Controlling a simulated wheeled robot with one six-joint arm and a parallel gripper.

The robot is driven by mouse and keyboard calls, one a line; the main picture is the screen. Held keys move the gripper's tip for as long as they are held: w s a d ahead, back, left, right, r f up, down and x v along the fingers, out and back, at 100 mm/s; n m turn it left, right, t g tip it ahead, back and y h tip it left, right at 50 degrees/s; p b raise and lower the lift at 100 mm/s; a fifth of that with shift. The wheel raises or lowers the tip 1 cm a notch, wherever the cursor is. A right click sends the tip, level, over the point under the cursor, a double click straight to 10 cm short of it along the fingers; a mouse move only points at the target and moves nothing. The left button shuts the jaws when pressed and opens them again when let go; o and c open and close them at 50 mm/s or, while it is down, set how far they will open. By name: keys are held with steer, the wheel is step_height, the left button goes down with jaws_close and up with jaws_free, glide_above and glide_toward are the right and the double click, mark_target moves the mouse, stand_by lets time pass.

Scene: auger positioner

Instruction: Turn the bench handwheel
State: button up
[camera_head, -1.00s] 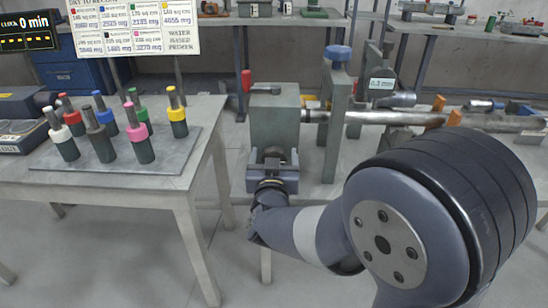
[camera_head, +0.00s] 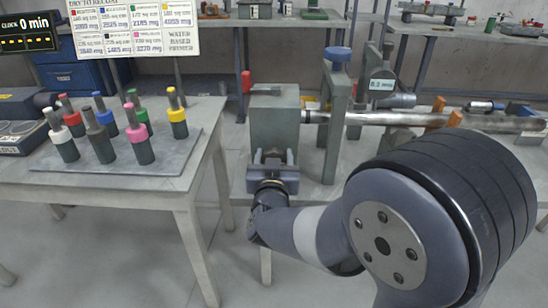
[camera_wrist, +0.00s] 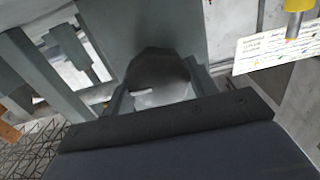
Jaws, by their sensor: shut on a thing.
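The handwheel (camera_wrist: 160,78) shows as a dark rounded shape between my gripper's jaws in the wrist view. It sits at the front of the grey-green machine block (camera_head: 275,125), and in the head view my gripper mostly hides it. My gripper (camera_head: 272,162) is at the block's front face, shut on the handwheel. It also fills the lower part of the wrist view (camera_wrist: 163,100). A red-topped lever (camera_head: 247,82) stands at the block's upper left. A steel shaft (camera_head: 400,118) runs from the block to the right.
A table at the left carries a grey board (camera_head: 110,178) with several colour-banded cylinders. An upright post with a blue knob (camera_head: 340,53) stands beside the shaft. A dial plate reads 0.3 mm (camera_head: 382,84). Clear floor lies in front, between the left table and my arm.

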steer(key=shift+f+m+b, duration=0.1)
steer(key=shift+m+b, duration=0.2)
steer(key=m+b, duration=0.2)
steer(key=shift+d+f+m+b, duration=0.1)
steer(key=shift+m+b, duration=0.25)
steer(key=shift+m, duration=0.05)
steer(key=m+b, duration=0.2)
steer(key=shift+d+m, duration=0.1)
steer(key=shift+m, duration=0.3)
steer(key=m+b, duration=0.4)
steer(key=m, duration=0.1)
steer(key=shift+m, duration=0.4)
steer(key=o, duration=1)
